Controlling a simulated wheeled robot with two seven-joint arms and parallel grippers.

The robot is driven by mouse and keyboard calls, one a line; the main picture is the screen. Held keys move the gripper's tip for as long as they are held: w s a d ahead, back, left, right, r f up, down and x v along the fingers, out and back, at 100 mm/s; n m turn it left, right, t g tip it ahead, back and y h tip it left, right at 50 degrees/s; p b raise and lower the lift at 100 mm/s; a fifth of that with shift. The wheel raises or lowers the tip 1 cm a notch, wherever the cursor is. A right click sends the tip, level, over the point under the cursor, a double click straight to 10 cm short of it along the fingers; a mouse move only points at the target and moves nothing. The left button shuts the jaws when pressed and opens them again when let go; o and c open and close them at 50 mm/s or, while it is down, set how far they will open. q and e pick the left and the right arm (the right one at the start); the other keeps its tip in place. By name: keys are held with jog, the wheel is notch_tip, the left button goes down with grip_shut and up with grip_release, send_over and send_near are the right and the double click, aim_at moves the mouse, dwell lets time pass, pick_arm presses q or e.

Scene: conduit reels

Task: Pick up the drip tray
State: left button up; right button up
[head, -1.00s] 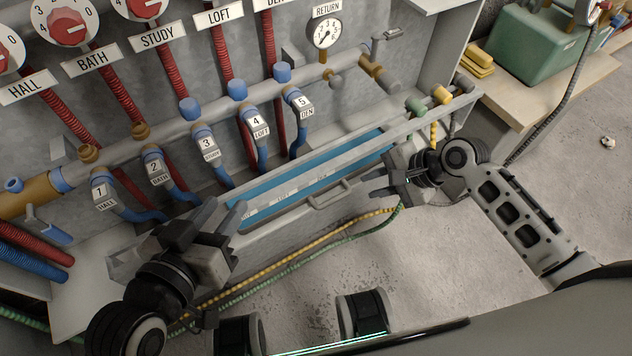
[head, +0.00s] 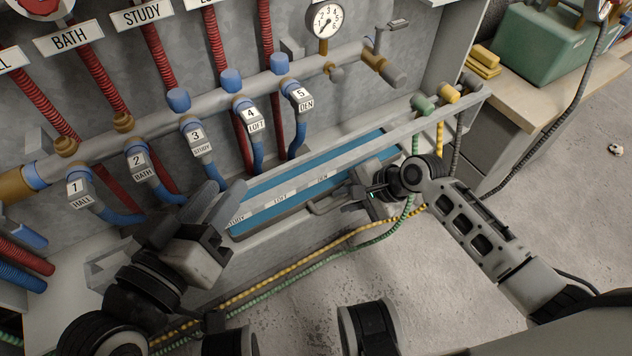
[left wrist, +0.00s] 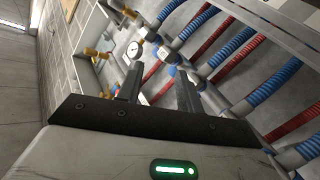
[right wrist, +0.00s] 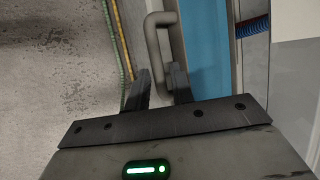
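The drip tray (head: 268,234) is a long grey trough with a blue inside, below the row of numbered valves. Its left part is hidden behind my left arm. A grey bar handle (head: 318,208) stands out from its front wall. My right gripper (head: 362,193) is open at the right side of this handle. In the right wrist view, the handle (right wrist: 153,42) reaches down between the open fingertips (right wrist: 157,80), and the tray's blue inside (right wrist: 207,45) lies to the right. My left gripper (head: 221,197) is open and empty above the tray's left part; its fingers (left wrist: 158,82) show apart.
A grey rail (head: 375,140) runs above the tray. Yellow (head: 300,270) and green (head: 290,282) hoses run along the floor in front. A bench (head: 545,95) with a green case (head: 540,45) stands at the right.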

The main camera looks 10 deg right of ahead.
jog(key=shift+r, duration=0.1)
grip_shut()
